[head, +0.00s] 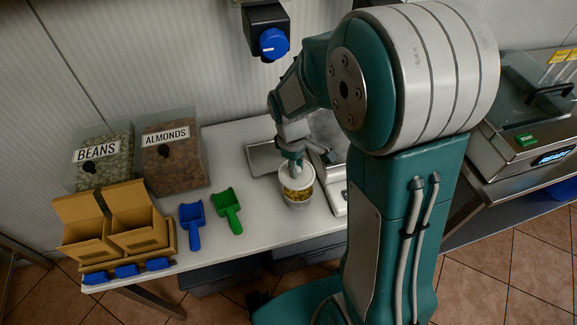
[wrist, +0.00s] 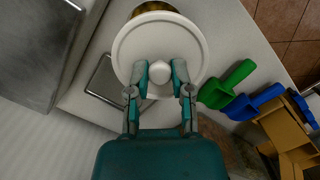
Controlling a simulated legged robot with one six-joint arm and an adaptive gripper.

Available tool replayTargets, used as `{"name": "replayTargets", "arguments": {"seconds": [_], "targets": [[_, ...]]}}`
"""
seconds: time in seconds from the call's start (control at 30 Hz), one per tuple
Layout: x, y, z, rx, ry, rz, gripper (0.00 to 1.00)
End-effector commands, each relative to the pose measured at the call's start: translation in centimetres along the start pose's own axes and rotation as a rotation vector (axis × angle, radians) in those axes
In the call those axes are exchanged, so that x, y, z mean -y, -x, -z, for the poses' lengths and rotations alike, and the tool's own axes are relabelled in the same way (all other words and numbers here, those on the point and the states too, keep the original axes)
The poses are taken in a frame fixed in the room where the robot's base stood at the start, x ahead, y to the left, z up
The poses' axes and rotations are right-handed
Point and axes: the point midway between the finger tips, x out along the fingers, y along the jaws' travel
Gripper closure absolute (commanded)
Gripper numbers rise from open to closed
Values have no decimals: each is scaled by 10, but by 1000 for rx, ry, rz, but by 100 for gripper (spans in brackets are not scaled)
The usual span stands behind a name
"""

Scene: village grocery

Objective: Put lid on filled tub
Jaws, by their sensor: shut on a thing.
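The white round lid (wrist: 157,45) has a ball-shaped knob (wrist: 159,73), and my gripper (wrist: 159,77) is shut on that knob in the wrist view. In the head view my gripper (head: 291,163) points down with the lid (head: 296,177) beneath it. The filled tub (head: 298,198) holds yellowish-green pieces and stands on the counter directly below the lid. The lid covers part of its opening, with contents showing at the near side. In the wrist view a sliver of the tub (wrist: 153,7) shows beyond the lid's edge. I cannot tell whether lid and rim touch.
A green scoop (head: 229,211) and a blue scoop (head: 191,224) lie left of the tub on the white counter (head: 262,226). Bins of beans (head: 105,171) and almonds (head: 178,174) stand behind open cardboard boxes (head: 139,238). A metal tray (head: 262,158) and a scale-like device (head: 338,196) are close by.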

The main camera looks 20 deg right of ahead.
Motion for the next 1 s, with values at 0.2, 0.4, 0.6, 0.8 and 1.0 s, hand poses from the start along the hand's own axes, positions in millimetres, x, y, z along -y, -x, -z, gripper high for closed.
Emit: {"name": "replayTargets", "arguments": {"seconds": [0.2,0.4,0.6,0.8,1.0], "targets": [[-3,-7,-2,-1,-6,3,86],[1,-23,4,3,-6,0,86],[3,-40,7,6,-4,-2,86],[2,-55,8,4,-5,-1,86],[0,-63,8,1,-5,-1,86]]}}
